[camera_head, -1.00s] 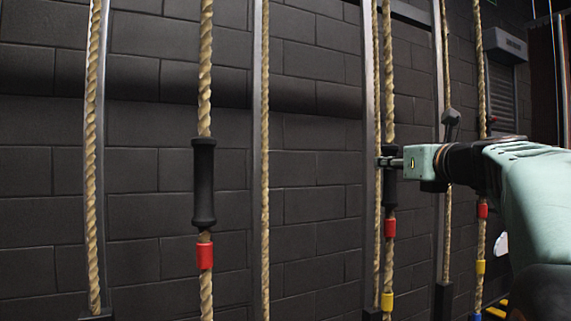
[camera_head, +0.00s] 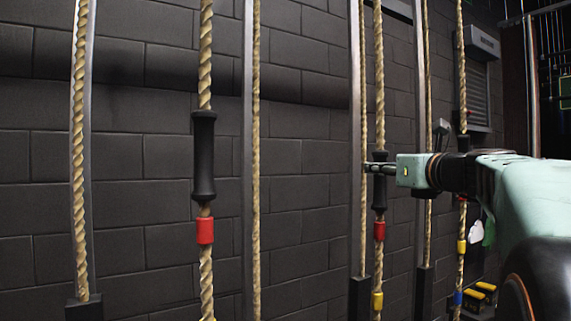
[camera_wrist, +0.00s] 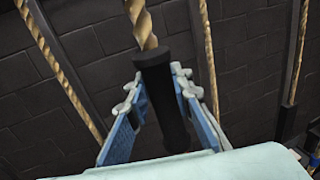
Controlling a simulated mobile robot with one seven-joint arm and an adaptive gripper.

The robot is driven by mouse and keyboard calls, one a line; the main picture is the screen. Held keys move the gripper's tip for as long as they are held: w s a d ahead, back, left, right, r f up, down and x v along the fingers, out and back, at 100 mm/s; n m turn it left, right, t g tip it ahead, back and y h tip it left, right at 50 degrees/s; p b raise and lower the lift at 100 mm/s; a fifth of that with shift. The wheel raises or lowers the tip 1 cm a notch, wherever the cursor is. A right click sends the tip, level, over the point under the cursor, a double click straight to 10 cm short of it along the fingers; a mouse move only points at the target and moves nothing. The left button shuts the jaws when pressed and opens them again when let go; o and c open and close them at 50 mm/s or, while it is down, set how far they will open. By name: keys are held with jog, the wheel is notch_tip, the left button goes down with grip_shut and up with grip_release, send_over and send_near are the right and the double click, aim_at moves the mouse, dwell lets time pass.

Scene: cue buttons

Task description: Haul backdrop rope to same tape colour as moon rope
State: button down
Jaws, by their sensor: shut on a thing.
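My gripper (camera_head: 379,168) is shut on the black handle (camera_head: 379,190) of the middle rope (camera_head: 379,75). In the wrist view the handle (camera_wrist: 163,95) stands between my blue fingers (camera_wrist: 160,115). Below it on that rope are a red tape (camera_head: 379,230) and a yellow tape (camera_head: 377,301). The left rope (camera_head: 205,60) has a free black handle (camera_head: 204,155), a red tape (camera_head: 205,231) and a yellow edge at the picture's bottom. The right rope (camera_head: 461,190) shows a yellow tape (camera_head: 461,246) and a blue tape (camera_head: 458,298). No label shows which rope is moon or backdrop.
Grey posts (camera_head: 246,150) and thinner return ropes (camera_head: 256,130) stand beside the handled ropes. A dark block wall (camera_head: 310,215) is close behind. Black-and-yellow items (camera_head: 481,293) lie low at the right.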

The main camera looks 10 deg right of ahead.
aim_at(382, 218)
notch_tip(382, 218, down, 12)
jog(key=b, duration=0.8)
jog(key=shift+r, duration=0.25)
jog(key=c, duration=1.7)
grip_release()
notch_tip(382, 218, up, 10)
